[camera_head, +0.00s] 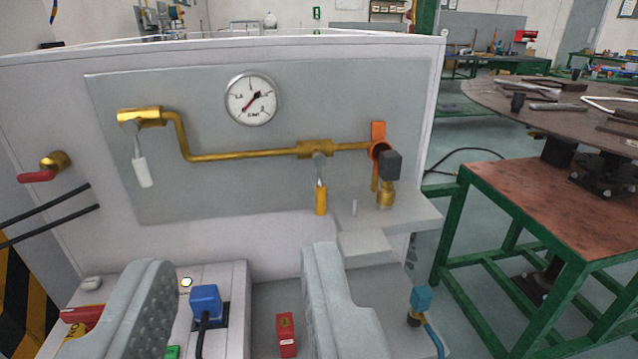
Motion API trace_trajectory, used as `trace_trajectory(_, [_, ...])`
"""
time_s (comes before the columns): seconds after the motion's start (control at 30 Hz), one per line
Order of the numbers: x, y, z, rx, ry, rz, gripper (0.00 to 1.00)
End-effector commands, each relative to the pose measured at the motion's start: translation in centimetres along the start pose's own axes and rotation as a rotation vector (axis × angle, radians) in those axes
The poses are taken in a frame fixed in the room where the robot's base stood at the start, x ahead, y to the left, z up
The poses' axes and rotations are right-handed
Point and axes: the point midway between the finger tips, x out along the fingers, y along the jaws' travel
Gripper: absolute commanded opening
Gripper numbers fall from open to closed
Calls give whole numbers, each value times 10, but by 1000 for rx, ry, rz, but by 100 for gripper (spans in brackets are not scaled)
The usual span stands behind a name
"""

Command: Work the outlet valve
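My gripper (238,265) is open and empty. Its two grey fingers stand wide apart at the bottom of the view, below the grey panel (240,205). A brass pipe (240,154) on the panel carries a valve with a white handle (143,171) at the left and one with a yellow handle (320,200) right of the middle. Both handles hang down. A brass valve with a red lever (38,176) sticks out at the far left. No label shows which one is the outlet valve. My gripper seems to touch none of them.
A round gauge (251,99) sits above the pipe. An orange fitting with a dark knob (385,163) stands above a grey ledge (400,219) at the right. Below are a blue plug (206,305) and a red block (286,334). A green-framed table (570,200) stands right.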

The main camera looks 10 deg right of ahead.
Motion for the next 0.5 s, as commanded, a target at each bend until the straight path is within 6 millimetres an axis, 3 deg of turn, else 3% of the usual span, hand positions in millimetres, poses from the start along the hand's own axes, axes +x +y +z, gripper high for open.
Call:
trace_trajectory(0.1, [35,4,20,7,-1,14,35])
trace_trajectory(0.5, [127,25,93,10,18,89,35])
